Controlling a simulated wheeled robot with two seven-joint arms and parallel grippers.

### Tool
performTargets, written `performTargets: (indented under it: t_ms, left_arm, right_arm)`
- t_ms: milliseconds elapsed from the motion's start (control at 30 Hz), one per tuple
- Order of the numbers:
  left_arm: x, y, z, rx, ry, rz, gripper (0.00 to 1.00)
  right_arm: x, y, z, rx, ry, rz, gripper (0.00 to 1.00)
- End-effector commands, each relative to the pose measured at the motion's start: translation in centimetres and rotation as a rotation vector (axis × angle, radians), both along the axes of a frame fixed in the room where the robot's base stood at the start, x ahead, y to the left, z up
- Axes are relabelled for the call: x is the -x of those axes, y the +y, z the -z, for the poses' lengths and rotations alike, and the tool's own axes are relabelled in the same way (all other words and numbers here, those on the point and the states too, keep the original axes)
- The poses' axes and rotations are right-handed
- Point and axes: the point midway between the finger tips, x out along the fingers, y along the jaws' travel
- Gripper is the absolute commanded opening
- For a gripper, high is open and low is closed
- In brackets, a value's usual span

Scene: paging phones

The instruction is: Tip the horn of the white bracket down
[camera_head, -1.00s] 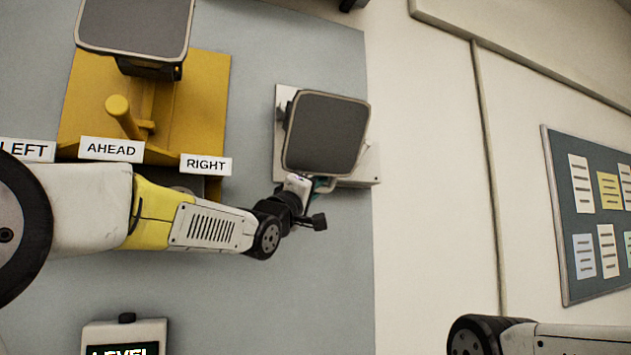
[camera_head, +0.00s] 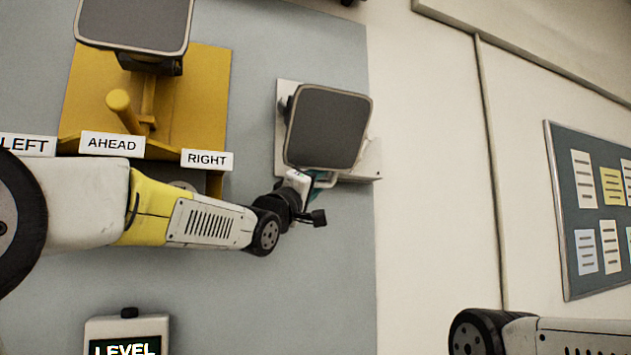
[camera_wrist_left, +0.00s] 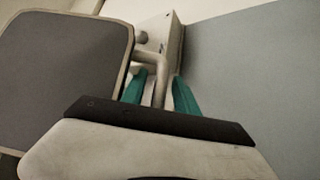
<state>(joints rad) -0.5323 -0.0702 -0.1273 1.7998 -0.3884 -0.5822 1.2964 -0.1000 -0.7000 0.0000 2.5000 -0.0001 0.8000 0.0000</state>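The white bracket (camera_head: 368,165) is fixed to the grey wall panel. Its horn, with a dark grey square face (camera_head: 327,128) and a pale rim, hides much of it. The horn face (camera_wrist_left: 62,75) also shows at the left of the left wrist view. My left gripper (camera_head: 318,181) is at the horn's lower edge. In the left wrist view its two teal fingers (camera_wrist_left: 158,92) stand apart, one on each side of a bent pale bar (camera_wrist_left: 161,72) at the bracket. A gap shows beside the bar; finger contact is unclear. My right gripper is out of view.
A yellow bracket (camera_head: 205,85) with its own horn (camera_head: 135,22) and a peg (camera_head: 120,101) is at the left, above LEFT, AHEAD and RIGHT labels. A box (camera_head: 127,330) reading LEVEL is below. A notice board (camera_head: 560,190) hangs far right.

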Motion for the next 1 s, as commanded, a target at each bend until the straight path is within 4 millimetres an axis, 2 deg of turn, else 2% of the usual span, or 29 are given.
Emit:
performTargets:
  t_ms: [200,400,1000]
  left_arm:
    - [2.8,1.9,1.6,0.000,-0.001,-0.002,0.36]
    - [4.8,3.1,2.9,0.000,-0.002,-0.001,0.36]
    - [5.3,3.4,3.2,0.000,-0.001,-0.001,0.36]
  right_arm:
    - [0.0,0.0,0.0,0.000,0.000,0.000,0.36]
    - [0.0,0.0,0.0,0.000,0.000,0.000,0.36]
    - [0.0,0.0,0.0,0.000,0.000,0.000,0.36]
